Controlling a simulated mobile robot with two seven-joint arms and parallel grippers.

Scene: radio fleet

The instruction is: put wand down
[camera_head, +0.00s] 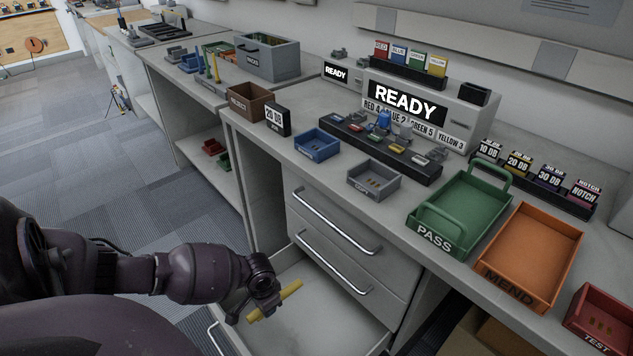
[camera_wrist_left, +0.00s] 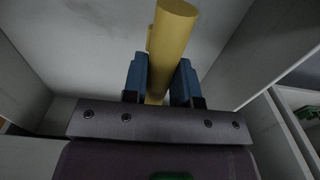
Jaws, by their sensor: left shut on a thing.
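The wand is a yellow rod (camera_head: 288,293) held in my left gripper (camera_head: 264,302). In the left wrist view the yellow rod (camera_wrist_left: 170,45) stands between the two blue finger pads of the left gripper (camera_wrist_left: 162,82), which is shut on it. The gripper is over an open bottom drawer (camera_head: 318,318) of the workbench. The drawer's pale inside shows around the rod in the left wrist view. I cannot tell whether the rod touches the drawer floor. My right gripper is not in view.
Two closed drawers (camera_head: 325,243) are above the open one. On the bench are a green PASS tray (camera_head: 478,207), an orange MEND tray (camera_head: 545,240), a red TEST tray (camera_head: 603,318), a brown REJECT box (camera_head: 246,101), and a READY display (camera_head: 405,101). The drawer floor looks bare.

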